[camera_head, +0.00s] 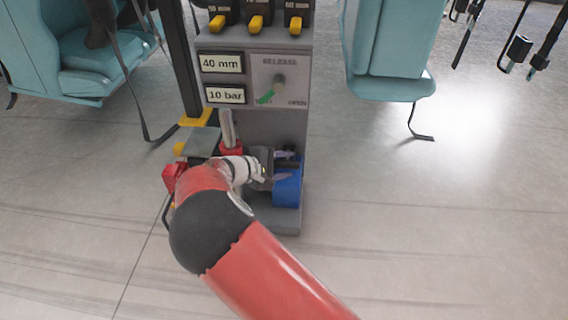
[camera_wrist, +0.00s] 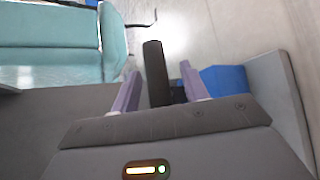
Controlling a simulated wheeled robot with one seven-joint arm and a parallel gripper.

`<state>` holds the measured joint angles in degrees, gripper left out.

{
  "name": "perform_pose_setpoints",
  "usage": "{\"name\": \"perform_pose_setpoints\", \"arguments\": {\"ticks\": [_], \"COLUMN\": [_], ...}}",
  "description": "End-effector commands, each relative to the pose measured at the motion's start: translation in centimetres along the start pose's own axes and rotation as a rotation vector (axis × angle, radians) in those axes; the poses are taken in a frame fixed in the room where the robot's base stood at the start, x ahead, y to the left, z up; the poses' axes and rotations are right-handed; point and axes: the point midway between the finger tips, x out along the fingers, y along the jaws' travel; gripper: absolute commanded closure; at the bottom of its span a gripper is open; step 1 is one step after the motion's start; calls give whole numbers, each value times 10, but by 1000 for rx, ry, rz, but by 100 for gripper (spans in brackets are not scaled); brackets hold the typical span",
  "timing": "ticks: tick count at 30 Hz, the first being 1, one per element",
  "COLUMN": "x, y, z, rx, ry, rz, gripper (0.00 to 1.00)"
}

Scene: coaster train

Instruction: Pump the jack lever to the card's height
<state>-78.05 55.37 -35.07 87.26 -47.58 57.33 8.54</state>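The grey jack stand (camera_head: 275,125) is in the middle of the head view. Its upper card (camera_head: 221,63) reads 40 mm and its lower card (camera_head: 226,95) reads 10 bar. A black bar, seemingly the jack lever (camera_wrist: 155,72), stands between my fingers in the wrist view. My gripper (camera_wrist: 159,68) is open around it, with a gap visible on each side. In the head view my gripper (camera_head: 279,166) is low at the stand's front, and my arm hides part of the jack.
A release knob (camera_head: 279,81) with a green pointer is below the word RELEASE; the pointer is toward the lower left, away from OPEN. A blue part (camera_head: 287,192) is beside my gripper. Yellow-tipped switches (camera_head: 255,24) are above. Teal seats (camera_head: 392,50) stand on both sides.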

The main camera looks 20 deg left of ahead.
Motion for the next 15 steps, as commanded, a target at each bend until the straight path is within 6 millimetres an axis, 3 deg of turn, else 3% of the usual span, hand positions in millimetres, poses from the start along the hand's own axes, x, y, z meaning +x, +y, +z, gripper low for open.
{"name": "perform_pose_setpoints", "arguments": {"ticks": [9, 15], "x": [-3, -32], "y": [2, 3], "z": [0, 0], "rx": [2, 2], "ry": [0, 3], "rz": [2, 2], "gripper": [55, 55]}}
